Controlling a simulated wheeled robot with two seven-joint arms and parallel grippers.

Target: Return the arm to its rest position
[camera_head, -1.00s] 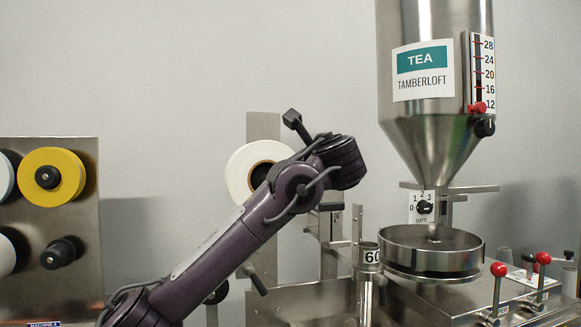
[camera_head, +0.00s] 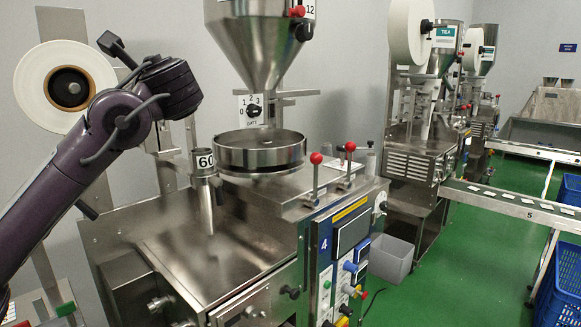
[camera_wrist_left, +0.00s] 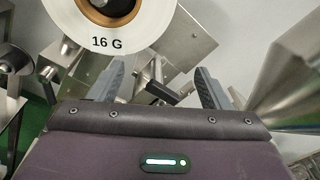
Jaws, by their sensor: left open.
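My left arm (camera_head: 75,165), purple with black joints, comes in from the left and reaches up in front of the machine. Its dark wrist end (camera_head: 168,88) is in front of the machine's back parts, right of a white paper roll. My left gripper (camera_wrist_left: 163,86) shows in the left wrist view with its two grey fingers wide apart and nothing held between them. In the head view its fingers are mostly hidden. My right gripper is in neither view.
The white roll (camera_head: 30,85) is close behind my arm; it reads "16 G" in the wrist view (camera_wrist_left: 140,30). A steel hopper (camera_head: 255,45), round pan (camera_head: 260,153) and red-knobbed levers (camera_head: 316,158) stand to the right. A conveyor (camera_head: 510,203) and blue crates (camera_head: 560,255) are farther right.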

